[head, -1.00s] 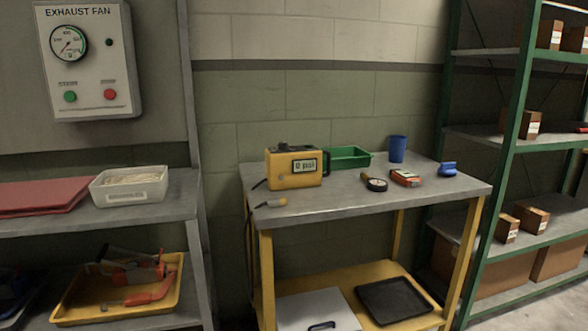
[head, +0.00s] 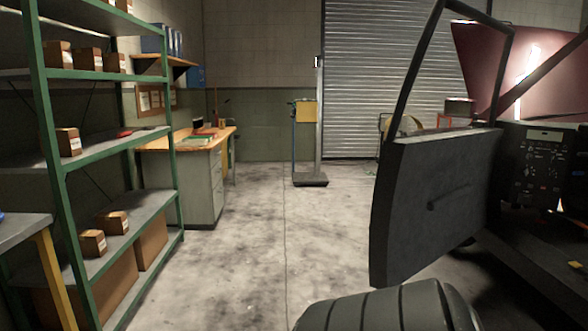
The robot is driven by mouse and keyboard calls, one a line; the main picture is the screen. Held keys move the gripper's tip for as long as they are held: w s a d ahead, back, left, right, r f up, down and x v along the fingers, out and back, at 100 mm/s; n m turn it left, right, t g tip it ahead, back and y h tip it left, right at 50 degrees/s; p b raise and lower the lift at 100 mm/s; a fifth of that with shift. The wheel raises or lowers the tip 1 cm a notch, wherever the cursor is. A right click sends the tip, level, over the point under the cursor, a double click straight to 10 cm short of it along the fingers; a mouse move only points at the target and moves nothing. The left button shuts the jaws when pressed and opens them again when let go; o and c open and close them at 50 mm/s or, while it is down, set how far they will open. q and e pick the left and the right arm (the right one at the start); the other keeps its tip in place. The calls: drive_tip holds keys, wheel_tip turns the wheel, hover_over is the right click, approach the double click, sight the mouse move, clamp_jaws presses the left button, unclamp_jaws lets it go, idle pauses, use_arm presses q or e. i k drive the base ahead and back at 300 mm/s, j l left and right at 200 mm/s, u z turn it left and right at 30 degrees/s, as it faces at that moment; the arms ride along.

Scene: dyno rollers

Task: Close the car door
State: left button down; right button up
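The car door (head: 435,195) stands open at the right of the head view. Its dark inner panel faces me, with a window frame (head: 405,85) above it. The car's dark interior and dashboard (head: 542,165) show to the right of the door, so the door is swung well out from the body. A dark seat-like or tyre-like ribbed shape (head: 395,310) is at the bottom edge, in front of the door. Neither of my grippers is in view.
Green metal shelving (head: 105,160) with several cardboard boxes stands at the left. A workbench (head: 200,175) and a platform scale-like stand (head: 308,150) are farther back. A roller shutter (head: 370,80) closes the back wall. The concrete floor (head: 270,240) between shelving and door is clear.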

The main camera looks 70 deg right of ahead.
sight(430, 196)
drive_tip(key=z, duration=3.15)
drive_tip(key=i+j+z, duration=0.1)
drive_tip(key=j, duration=0.3)
drive_tip(key=i+j, duration=0.25)
drive_tip(key=j, duration=0.15)
drive_tip(key=i+j+z, duration=0.15)
drive_tip(key=j, duration=0.2)
